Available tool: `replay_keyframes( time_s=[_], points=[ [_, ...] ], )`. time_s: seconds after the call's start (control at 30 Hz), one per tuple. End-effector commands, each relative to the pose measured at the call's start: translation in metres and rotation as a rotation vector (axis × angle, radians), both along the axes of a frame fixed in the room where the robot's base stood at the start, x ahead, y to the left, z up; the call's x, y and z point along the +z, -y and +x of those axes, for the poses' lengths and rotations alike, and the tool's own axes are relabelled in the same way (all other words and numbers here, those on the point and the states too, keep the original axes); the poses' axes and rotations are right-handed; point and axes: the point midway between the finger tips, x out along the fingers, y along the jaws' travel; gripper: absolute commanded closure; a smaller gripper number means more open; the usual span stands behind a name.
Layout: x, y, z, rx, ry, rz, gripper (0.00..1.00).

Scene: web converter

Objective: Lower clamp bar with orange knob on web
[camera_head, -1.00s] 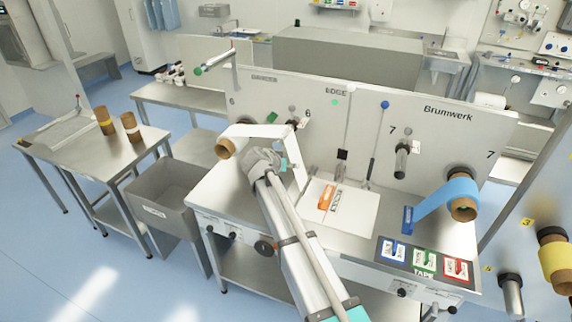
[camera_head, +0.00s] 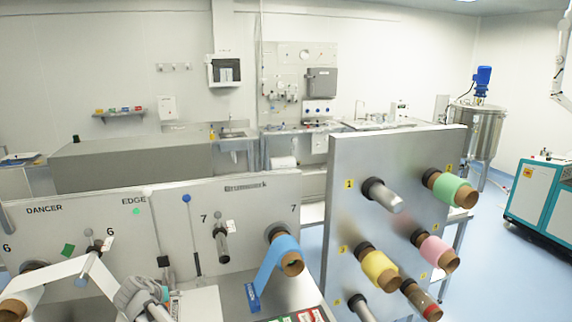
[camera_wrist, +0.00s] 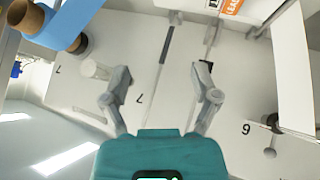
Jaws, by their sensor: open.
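No orange knob can be made out in either view now. On the upright panel, a lever with a blue knob (camera_head: 186,198) stands upright. Beside it, a thin rod runs down to a dark block (camera_head: 163,262); this block also shows near the right finger in the wrist view (camera_wrist: 206,67). The white web (camera_head: 50,273) stretches from a roll at lower left, and its strip is at the right of the wrist view (camera_wrist: 295,60). My gripper (camera_head: 142,290) is in front of the panel, right of the web. In the wrist view my gripper (camera_wrist: 160,80) is open and empty.
A blue tape roll (camera_head: 288,258) hangs on a spindle right of a bare spindle (camera_head: 222,245). A grey stand (camera_head: 345,205) with several coloured rolls stands at right. An orange label (camera_wrist: 232,6) lies at the top of the wrist view.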

Motion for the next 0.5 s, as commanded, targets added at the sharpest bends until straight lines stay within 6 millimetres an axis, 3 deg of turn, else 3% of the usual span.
replay_keyframes(
  time_s=[0.03,0.1,0.5],
  points=[
    [-0.007,0.025,0.004,-0.02,-0.021,-0.005,0.22],
    [-0.014,0.052,0.01,-0.043,-0.053,-0.013,0.22],
    [-0.048,0.199,0.021,-0.15,-0.234,-0.027,0.22]
  ],
)
